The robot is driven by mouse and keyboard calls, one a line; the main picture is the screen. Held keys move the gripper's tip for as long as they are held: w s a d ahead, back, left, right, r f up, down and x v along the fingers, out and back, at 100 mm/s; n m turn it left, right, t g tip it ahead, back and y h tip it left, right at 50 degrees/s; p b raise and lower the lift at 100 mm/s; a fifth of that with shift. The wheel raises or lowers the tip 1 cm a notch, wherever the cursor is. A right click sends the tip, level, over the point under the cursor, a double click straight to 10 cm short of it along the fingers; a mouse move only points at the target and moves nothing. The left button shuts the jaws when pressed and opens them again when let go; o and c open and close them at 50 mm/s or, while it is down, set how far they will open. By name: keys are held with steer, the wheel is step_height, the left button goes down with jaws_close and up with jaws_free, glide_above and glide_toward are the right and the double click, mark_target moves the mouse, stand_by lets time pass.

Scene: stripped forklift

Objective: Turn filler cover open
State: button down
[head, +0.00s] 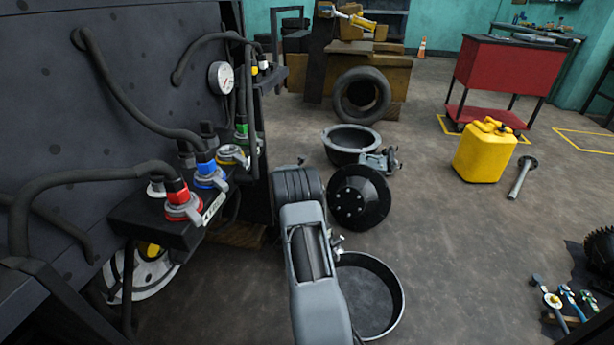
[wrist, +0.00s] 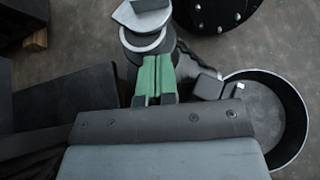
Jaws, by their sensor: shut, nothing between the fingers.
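A round dark grey neck with a pale ring (wrist: 148,40) and a light grey flap-like plate (wrist: 140,14) at its top edge shows in the upper middle of the wrist view. I take the plate to be the filler cover, tilted off to the far side of the ring, but cannot be sure. My gripper (wrist: 153,60) has its green fingers together and empty, just below the ring in the picture. I cannot tell whether they touch the neck. In the head view my arm hides this spot and the fingers.
A black bolted disc (head: 358,196) and a round pan (head: 399,297) lie on the floor to the right of my arm. A dark shelf (head: 150,222) with red and blue hose couplings (head: 211,176) stands close on the left. Floor around the yellow can (head: 485,155) is mostly open.

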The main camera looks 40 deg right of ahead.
steer(key=x, duration=0.4)
steer(key=b+x, duration=0.1)
steer(key=x, duration=0.3)
steer(key=shift+w+d+r, duration=0.1)
steer(key=shift+w+d, duration=0.15)
steer(key=shift+d, duration=0.05)
steer(key=shift+w+d, duration=0.3)
steer(key=shift+d, duration=0.3)
steer(key=shift+w+d, duration=0.25)
steer(key=shift+d, duration=0.35)
steer(key=shift+r, duration=0.1)
steer(key=shift+d, duration=0.15)
